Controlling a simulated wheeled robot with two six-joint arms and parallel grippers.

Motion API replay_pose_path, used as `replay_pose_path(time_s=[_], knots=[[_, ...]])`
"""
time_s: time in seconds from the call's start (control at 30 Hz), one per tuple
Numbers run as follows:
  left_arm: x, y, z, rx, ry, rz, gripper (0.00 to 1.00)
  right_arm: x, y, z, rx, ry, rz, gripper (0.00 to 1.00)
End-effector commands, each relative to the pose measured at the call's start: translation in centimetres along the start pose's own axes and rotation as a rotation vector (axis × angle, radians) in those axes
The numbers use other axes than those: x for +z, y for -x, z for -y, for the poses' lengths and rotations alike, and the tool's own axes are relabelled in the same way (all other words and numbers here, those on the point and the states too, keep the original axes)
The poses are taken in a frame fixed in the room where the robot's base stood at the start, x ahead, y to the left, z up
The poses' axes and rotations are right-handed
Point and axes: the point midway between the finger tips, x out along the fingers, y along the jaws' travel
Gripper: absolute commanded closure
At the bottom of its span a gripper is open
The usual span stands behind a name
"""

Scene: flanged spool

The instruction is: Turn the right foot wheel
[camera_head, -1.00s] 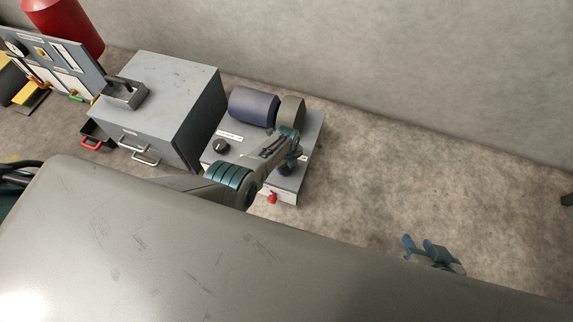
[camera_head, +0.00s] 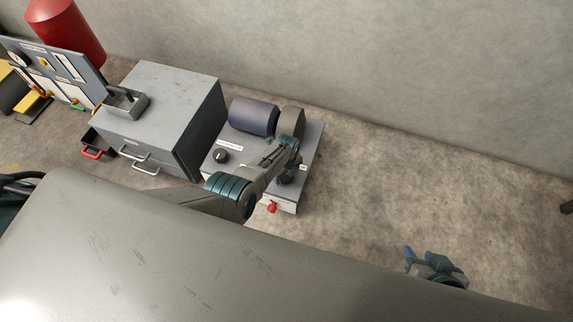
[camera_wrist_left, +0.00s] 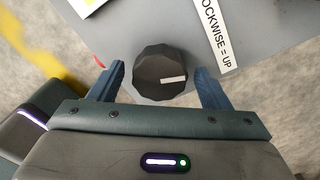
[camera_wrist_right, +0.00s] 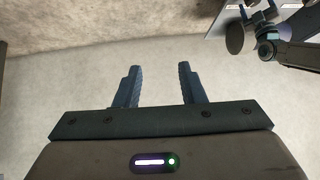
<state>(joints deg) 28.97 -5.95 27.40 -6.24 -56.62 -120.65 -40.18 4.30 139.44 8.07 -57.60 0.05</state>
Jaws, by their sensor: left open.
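A dark faceted knob, the right foot wheel (camera_wrist_left: 160,68), shows in the left wrist view with a pale mark on its face. My left gripper (camera_wrist_left: 160,84) is open, with one blue finger on each side of the knob; I cannot tell whether they touch it. In the head view my left gripper (camera_head: 287,170) is over the right side of the grey machine top (camera_head: 312,140) and mostly hides this wheel. Another dark knob, the left foot wheel (camera_head: 220,156), is uncovered. My right gripper (camera_wrist_right: 160,88) is open and empty, away over the floor at right (camera_head: 425,262).
A label (camera_wrist_left: 213,32) reading "OCKWISE = UP" lies beside the knob. A grey drawer cabinet (camera_head: 165,105) stands left.

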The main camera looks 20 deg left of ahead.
Motion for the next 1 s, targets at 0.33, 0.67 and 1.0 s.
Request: replay_pose_path(time_s=[0.33, 0.67, 1.0], knots=[[-0.1, 4.8, 0.0, -0.001, 0.0, 0.0, 0.29, -0.6, 3.4, -1.8, 0.087, 0.066, 0.236, 0.64], [-0.1, 8.9, 0.0, -0.001, 0.0, 0.0, 0.29, 0.1, 4.5, -3.5, 0.155, 0.083, 0.405, 0.64], [-0.1, 9.8, 0.0, 0.001, -0.001, -0.002, 0.29, 0.8, 3.5, -3.9, 0.163, 0.083, 0.428, 0.64]])
